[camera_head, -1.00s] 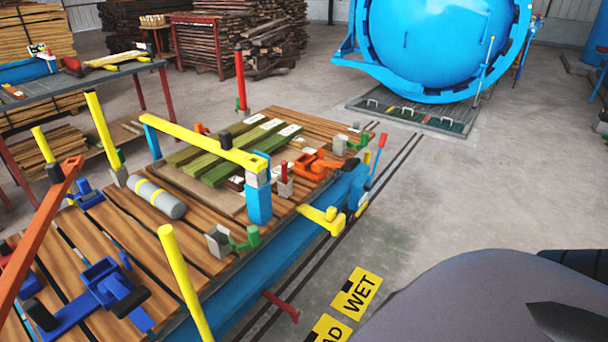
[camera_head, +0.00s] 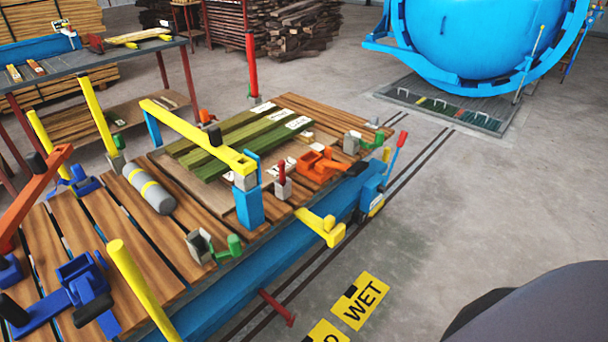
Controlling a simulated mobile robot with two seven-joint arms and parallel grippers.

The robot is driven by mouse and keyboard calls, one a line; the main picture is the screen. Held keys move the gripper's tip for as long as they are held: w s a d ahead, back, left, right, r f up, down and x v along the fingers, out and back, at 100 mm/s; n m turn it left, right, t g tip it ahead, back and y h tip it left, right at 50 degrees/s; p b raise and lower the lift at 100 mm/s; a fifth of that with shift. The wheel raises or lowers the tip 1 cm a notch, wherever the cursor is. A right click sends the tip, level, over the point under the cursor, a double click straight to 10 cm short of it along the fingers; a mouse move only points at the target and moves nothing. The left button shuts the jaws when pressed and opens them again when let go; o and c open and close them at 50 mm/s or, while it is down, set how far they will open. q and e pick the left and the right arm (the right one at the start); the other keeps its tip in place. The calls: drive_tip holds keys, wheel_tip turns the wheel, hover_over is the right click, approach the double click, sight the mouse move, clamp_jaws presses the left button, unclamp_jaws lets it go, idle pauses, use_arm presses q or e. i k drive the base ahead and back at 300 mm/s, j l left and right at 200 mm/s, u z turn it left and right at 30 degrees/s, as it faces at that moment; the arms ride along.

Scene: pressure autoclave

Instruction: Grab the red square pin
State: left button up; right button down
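A small red upright pin (camera_head: 282,170) stands in a grey block (camera_head: 283,189) near the right edge of a wooden-slatted cart (camera_head: 95,235). It is just right of a blue post (camera_head: 249,207) that carries a yellow bar (camera_head: 200,137). At this size I cannot tell whether the pin is square. A taller red post (camera_head: 251,66) stands at the cart's far left edge. Neither of my grippers is in view.
An orange clamp (camera_head: 318,165) sits right of the small pin, and green boards (camera_head: 235,148) lie behind it. A yellow post (camera_head: 142,290) rises in front. A yellow bracket (camera_head: 320,227) juts from the cart's side. Open floor (camera_head: 480,215) lies right, before the blue autoclave (camera_head: 480,38).

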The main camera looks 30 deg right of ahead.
sight(282, 163)
drive_tip(key=i+l+z, duration=0.1)
drive_tip(key=l, duration=0.25)
drive_tip(key=i+l+z, duration=0.15)
drive_tip(key=l, duration=0.2)
drive_tip(key=l+z, duration=0.1)
drive_tip(key=l, duration=0.2)
drive_tip(key=l+u, duration=0.1)
drive_tip(key=u, duration=0.15)
drive_tip(key=i+l+u, duration=0.1)
drive_tip(key=u, duration=0.15)
drive_tip(key=i+l+u, duration=0.2)
drive_tip(key=l, duration=0.2)
drive_tip(key=l+u, duration=0.2)
drive_tip(key=l, duration=0.15)
drive_tip(key=l+u, duration=0.25)
drive_tip(key=l, duration=1.35)
drive_tip(key=i+l, duration=0.1)
drive_tip(key=l, duration=0.3)
drive_tip(key=i+l, duration=0.15)
drive_tip(key=l, duration=0.25)
drive_tip(key=i+l, duration=0.25)
drive_tip(key=l, duration=0.1)
